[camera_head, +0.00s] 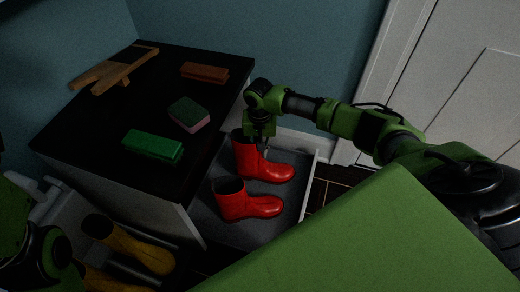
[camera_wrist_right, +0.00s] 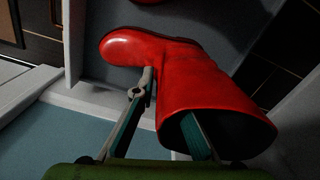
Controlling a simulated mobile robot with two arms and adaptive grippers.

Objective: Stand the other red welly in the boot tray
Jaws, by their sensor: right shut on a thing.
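One red welly (camera_head: 262,164) is upright at the back of the grey boot tray (camera_head: 292,208). My right gripper (camera_head: 262,140) is above it, shut on the rim of its shaft. In the right wrist view, one finger of the gripper (camera_wrist_right: 168,96) is outside the red welly (camera_wrist_right: 185,75) and the other goes into its opening. I cannot tell whether its sole touches the tray. The second red welly (camera_head: 246,203) stands upright in the tray, in front of the held one, toes also to the right. My left gripper does not show, only part of my left arm at the lower left.
A black-topped cabinet (camera_head: 105,107) stands left of the tray. On it are a green brush (camera_head: 152,147), a sponge (camera_head: 189,114), a brown block (camera_head: 204,71) and a wooden piece (camera_head: 115,70). Yellow wellies (camera_head: 130,245) lie at lower left. A white door (camera_head: 450,75) is at right.

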